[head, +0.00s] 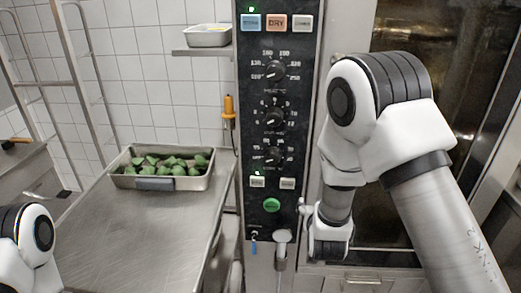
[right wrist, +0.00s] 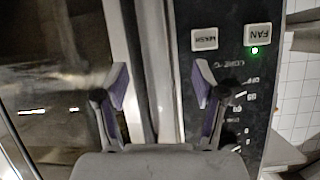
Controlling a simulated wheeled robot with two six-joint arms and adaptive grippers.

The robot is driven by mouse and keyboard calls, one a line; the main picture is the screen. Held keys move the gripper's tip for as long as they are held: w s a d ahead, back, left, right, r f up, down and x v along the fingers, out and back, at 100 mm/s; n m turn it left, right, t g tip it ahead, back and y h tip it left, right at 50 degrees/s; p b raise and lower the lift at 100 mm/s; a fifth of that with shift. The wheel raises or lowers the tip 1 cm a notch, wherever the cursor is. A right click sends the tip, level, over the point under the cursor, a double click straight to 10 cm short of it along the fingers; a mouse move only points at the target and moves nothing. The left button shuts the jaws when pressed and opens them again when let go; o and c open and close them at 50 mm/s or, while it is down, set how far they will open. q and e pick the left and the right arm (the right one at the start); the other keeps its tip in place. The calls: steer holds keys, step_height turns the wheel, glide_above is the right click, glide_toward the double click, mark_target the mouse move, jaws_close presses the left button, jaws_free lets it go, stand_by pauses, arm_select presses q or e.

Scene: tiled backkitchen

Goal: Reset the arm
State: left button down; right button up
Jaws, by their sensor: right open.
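My right arm (head: 385,110) reaches in from the right and bends down beside the control panel (head: 270,222) of an oven. Its gripper is hidden behind the wrist in the head view. In the right wrist view my right gripper (right wrist: 161,85) is open, with purple-padded fingers apart and nothing between them. One finger is in front of the panel beside a dial, the other in front of the door side. I cannot tell if either touches. Part of my left arm (head: 30,245) shows at the lower left; its gripper is out of view.
A metal pan (head: 150,183) of green items sits on the steel counter (head: 135,235) at left. A small tray (head: 208,35) rests on a wall shelf. The panel has dials, a round green button (head: 271,205) and a FAN button (right wrist: 257,34) with a green light. The glass oven door (head: 455,60) looks shut.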

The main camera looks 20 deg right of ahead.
steer(key=s+f+n+g+y, duration=0.1)
steer(key=s+f+g, duration=0.2)
steer(key=s+f, duration=0.55)
steer(key=s+f+n+g+y, duration=0.1)
steer(key=s+f+g, duration=0.2)
steer(key=s+f, duration=0.55)
steer(key=s+a+f+n+g+y, duration=0.1)
steer(key=s+a+f+g, duration=0.1)
steer(key=s, duration=0.6)
steer(key=s+a+f+n+g+y, duration=0.2)
steer(key=s+a+f+g, duration=0.1)
steer(key=s+f, duration=0.3)
steer(key=shift+s+a+f+g, duration=0.15)
steer(key=shift+s+g, duration=0.45)
steer(key=shift+s, duration=0.3)
